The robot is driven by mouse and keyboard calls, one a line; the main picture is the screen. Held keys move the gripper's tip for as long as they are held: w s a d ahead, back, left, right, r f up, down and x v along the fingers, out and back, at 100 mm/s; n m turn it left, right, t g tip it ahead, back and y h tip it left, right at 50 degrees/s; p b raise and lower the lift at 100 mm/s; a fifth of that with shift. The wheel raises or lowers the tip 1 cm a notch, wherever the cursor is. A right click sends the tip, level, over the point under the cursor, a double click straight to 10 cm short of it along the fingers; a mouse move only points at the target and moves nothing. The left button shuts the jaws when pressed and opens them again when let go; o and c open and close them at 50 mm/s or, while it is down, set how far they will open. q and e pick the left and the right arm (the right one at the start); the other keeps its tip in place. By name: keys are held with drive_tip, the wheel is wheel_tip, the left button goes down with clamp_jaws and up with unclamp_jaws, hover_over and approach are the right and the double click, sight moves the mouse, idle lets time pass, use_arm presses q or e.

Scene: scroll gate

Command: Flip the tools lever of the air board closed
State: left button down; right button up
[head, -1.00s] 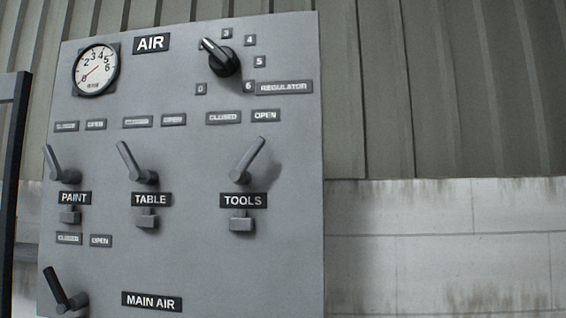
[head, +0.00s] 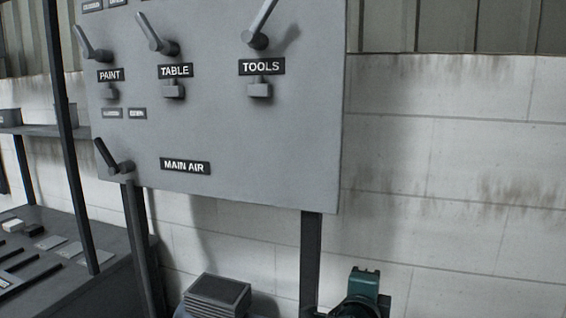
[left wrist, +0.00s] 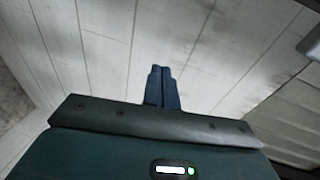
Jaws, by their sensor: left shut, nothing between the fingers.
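The grey air board (head: 230,130) fills the upper middle of the head view. Its tools lever (head: 262,22) is above the TOOLS label (head: 261,67) and leans up to the right. The upper end of the lever is cut off by the frame's top edge. In the earlier head view it leans towards the OPEN plate. My left gripper (left wrist: 161,72) shows in the left wrist view, shut and empty, with a pale panelled surface beyond it. The lever is not identifiable there. My right gripper is not in view.
The paint lever (head: 90,44), table lever (head: 156,36) and main air lever (head: 113,158) are on the board's left side. A post (head: 311,262) supports the board. A bench (head: 60,275) with small items stands at lower left. The pale wall (head: 450,150) right of the board is clear.

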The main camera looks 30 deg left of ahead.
sight(261, 18)
use_arm(q)
wheel_tip(261, 18, up, 16)
drive_tip(key=w+a+m+t+y, duration=0.1)
drive_tip(key=a+t+y, duration=0.1)
drive_tip(key=y, duration=0.2)
drive_tip(key=s+a+r+n+g+y+b, duration=0.1)
drive_tip(key=s+r+y, duration=0.5)
drive_tip(key=r, duration=0.6)
drive_tip(key=s+a+r+n+g+y+b, duration=0.1)
drive_tip(key=s+r+y, duration=0.5)
drive_tip(key=r, duration=0.6)
drive_tip(key=shift+s+a+r+n+g, duration=0.3)
drive_tip(key=shift+s+n+g, duration=0.35)
drive_tip(key=shift+n+g, duration=0.35)
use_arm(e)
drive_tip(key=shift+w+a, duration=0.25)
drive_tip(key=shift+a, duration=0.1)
